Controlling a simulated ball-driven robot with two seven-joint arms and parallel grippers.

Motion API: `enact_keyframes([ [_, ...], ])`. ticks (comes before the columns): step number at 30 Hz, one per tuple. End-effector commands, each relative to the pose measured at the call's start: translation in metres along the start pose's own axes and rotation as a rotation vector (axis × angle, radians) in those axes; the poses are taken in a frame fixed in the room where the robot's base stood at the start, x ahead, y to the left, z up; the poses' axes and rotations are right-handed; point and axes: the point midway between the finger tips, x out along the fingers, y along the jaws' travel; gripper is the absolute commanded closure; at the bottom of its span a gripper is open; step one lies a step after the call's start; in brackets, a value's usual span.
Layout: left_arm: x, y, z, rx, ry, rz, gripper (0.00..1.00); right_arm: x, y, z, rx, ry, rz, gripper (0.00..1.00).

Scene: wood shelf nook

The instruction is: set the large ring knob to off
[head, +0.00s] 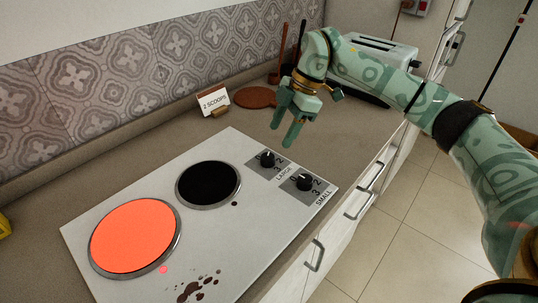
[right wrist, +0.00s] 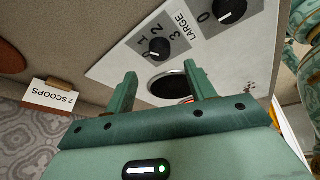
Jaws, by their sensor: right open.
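The large ring knob (head: 267,159) is a black dial on a grey numbered plate beside the word LARGE. It also shows in the right wrist view (right wrist: 160,49), with a white mark on it; I cannot tell surely which number that mark meets. The large ring (head: 134,237) glows orange-red, and a red light shows beside it. My right gripper (head: 286,128) is open and empty, its fingers pointing down above and just behind the knob, apart from it. Its two fingers (right wrist: 162,92) show in the right wrist view. My left gripper is not in view.
The small ring knob (head: 304,182) sits close by, nearer the front. The small ring (head: 208,184) is black. A "2 SCOOPS" card (head: 213,100), a round wooden board (head: 255,97) and a toaster (head: 378,55) stand behind. Dark spills (head: 198,287) mark the white hob (head: 170,190).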

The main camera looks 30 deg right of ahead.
Motion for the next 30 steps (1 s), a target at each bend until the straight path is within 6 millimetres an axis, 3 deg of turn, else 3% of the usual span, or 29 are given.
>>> enact_keyframes([
  [1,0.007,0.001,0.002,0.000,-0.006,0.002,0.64,0.018,0.000,0.002,0.000,0.000,-0.005,0.45],
  [3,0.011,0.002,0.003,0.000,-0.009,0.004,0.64,0.034,0.000,0.002,0.000,0.001,-0.004,0.45],
  [9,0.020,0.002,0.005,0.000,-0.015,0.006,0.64,0.066,0.000,0.001,-0.002,0.001,-0.001,0.45],
  [22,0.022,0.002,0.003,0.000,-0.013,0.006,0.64,0.075,0.000,-0.001,-0.002,0.001,0.002,0.45],
  [23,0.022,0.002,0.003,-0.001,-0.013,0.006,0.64,0.075,0.000,-0.001,-0.002,0.001,0.002,0.51],
  [27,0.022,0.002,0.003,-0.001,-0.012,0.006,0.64,0.075,0.000,-0.001,-0.002,0.001,0.002,0.90],
  [30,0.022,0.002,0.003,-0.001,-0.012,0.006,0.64,0.075,0.001,0.000,-0.002,0.001,0.002,0.90],
])
